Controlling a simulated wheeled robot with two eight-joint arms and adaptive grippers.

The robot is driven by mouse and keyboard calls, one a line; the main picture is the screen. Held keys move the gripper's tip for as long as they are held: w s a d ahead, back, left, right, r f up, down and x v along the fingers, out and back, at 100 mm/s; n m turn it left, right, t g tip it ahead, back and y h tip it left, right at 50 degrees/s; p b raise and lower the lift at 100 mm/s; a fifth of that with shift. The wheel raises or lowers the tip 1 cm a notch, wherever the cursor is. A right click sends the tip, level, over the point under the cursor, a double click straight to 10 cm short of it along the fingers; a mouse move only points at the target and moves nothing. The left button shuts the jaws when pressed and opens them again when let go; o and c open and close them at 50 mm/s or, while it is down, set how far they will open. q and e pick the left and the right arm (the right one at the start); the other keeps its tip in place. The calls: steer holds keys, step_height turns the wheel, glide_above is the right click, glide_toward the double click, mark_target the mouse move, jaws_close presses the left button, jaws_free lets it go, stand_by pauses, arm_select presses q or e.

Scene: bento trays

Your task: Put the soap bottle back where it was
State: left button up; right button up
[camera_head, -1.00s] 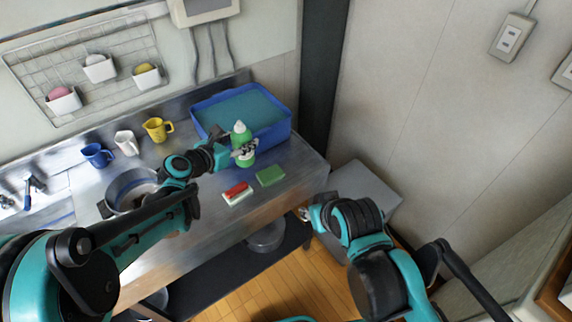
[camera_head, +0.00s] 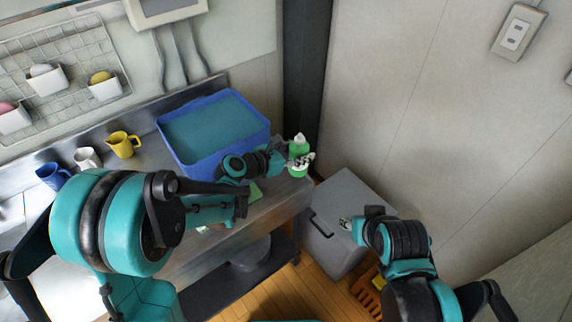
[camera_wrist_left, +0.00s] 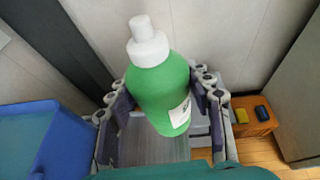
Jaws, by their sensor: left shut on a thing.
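The soap bottle (camera_head: 298,149) is green with a white cap. My left gripper (camera_head: 301,162) is shut on it near the right end of the metal counter (camera_head: 282,199), right of the blue basin. In the left wrist view the soap bottle (camera_wrist_left: 160,85) sits between the fingers of the left gripper (camera_wrist_left: 165,100), cap up and slightly tilted. Whether its base touches the counter is hidden. My right gripper (camera_head: 345,223) is in front of the grey bin, small in view, and its jaws cannot be made out.
The blue basin (camera_head: 228,152) with teal water stands at the counter's back. A grey bin (camera_head: 347,215) stands on the floor right of the counter. A yellow mug (camera_head: 122,144) and other cups stand at left. A green sponge (camera_head: 255,192) is partly hidden by my left arm.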

arm_select(q)
steer(key=w+a+f+b, duration=0.1)
steer(key=f, duration=0.1)
steer(key=w+a+f+b, duration=0.1)
steer(key=a+f, duration=0.1)
steer(key=f, duration=0.1)
steer(key=w+a+f+b, duration=0.1)
steer(key=a+f, duration=0.1)
steer(key=shift+w+f, duration=0.4)
steer(key=shift+s, duration=0.1)
steer(key=shift+f, duration=0.15)
steer(key=o, duration=1.4)
